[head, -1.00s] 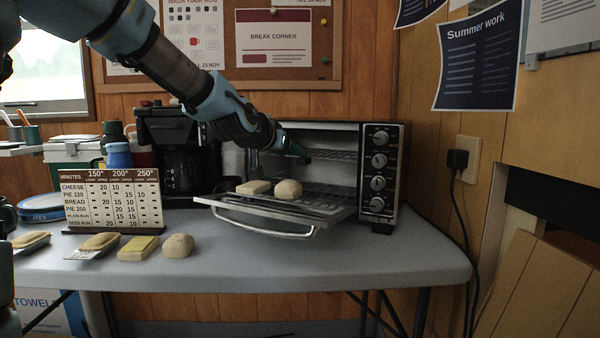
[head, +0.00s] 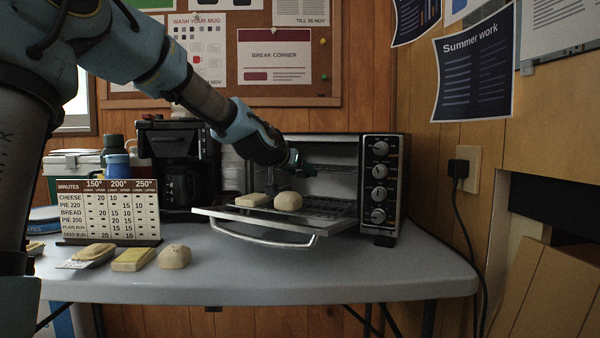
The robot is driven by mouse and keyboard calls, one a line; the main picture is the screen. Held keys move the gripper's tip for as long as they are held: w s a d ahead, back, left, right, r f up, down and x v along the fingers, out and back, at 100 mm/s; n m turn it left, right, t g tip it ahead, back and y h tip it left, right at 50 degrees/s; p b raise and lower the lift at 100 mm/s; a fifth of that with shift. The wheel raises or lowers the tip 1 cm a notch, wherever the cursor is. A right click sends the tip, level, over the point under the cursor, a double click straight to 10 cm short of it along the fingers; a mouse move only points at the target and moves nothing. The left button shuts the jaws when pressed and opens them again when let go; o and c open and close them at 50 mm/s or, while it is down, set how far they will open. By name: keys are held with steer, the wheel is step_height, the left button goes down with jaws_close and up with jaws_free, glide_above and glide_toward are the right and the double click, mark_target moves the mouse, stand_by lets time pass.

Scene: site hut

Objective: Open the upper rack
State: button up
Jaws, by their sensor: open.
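The toaster oven (head: 397,150) stands on the table with its door (head: 256,215) folded down at the front. The upper rack (head: 338,167) shows inside as thin wires, partly hidden by my arm. The lower rack (head: 342,207) lies below it, near door level. A flat pale food piece (head: 253,200) and a rounded bun (head: 288,201) sit low at the oven's front. My gripper (head: 303,167) is at the oven's mouth, at about the height of the upper rack. Its fingers are small and dark here; contact with the rack cannot be made out.
A minutes chart (head: 110,211) stands at the table's left. Several food pieces, among them a bun (head: 174,257), lie in front of it. A coffee maker (head: 172,165) stands left of the oven. The grey table (head: 300,283) is clear at its front right.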

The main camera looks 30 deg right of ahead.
jaws_close()
stand_by(0.5)
stand_by(0.9)
